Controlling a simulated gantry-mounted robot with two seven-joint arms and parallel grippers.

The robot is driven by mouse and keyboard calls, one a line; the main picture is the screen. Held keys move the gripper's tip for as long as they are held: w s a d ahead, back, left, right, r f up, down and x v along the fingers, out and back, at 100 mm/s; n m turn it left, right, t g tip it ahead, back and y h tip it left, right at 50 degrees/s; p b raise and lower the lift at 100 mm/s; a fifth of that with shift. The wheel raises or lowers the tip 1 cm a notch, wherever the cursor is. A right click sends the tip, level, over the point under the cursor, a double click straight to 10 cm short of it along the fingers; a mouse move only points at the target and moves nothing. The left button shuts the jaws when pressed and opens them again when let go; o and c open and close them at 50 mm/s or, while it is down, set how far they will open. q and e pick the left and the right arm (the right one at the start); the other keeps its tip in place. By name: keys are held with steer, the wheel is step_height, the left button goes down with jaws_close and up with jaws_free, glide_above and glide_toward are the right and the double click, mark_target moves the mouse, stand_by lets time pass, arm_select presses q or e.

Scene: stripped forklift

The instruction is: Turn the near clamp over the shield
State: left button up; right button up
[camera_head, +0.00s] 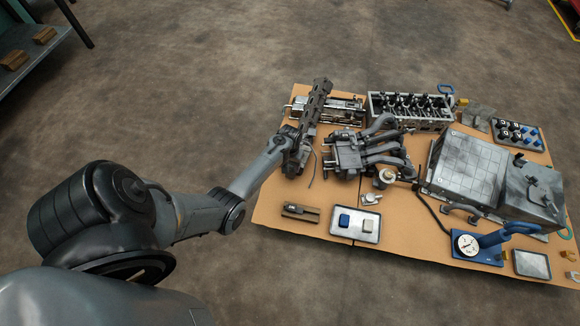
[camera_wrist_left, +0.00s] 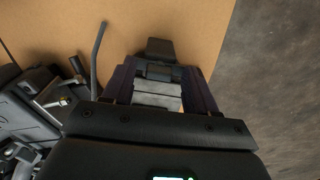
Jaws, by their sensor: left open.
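My left gripper (camera_head: 297,167) is low over the left part of the brown board, left of the grey manifold (camera_head: 372,153). In the left wrist view its jaws (camera_wrist_left: 160,88) are open, one finger on each side of a small silver-grey block (camera_wrist_left: 157,96) with a dark tab (camera_wrist_left: 158,50) beyond it. I cannot tell whether the fingers touch the block or whether it is the near clamp. A bent dark rod (camera_wrist_left: 98,55) stands left of the fingers. I cannot pick out the shield for certain. My right gripper is not in view.
Behind the gripper is a metal fixture (camera_head: 350,113), with a cylinder head (camera_head: 412,122) beside it. A large grey housing (camera_head: 465,165) and a blue pump with a gauge (camera_head: 468,246) are at right. A small tray (camera_head: 343,236) lies in front.

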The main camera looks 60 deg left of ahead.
arm_select(q)
steer(key=shift+w, duration=0.1)
steer(key=shift+c, duration=0.3)
steer(key=c, duration=1)
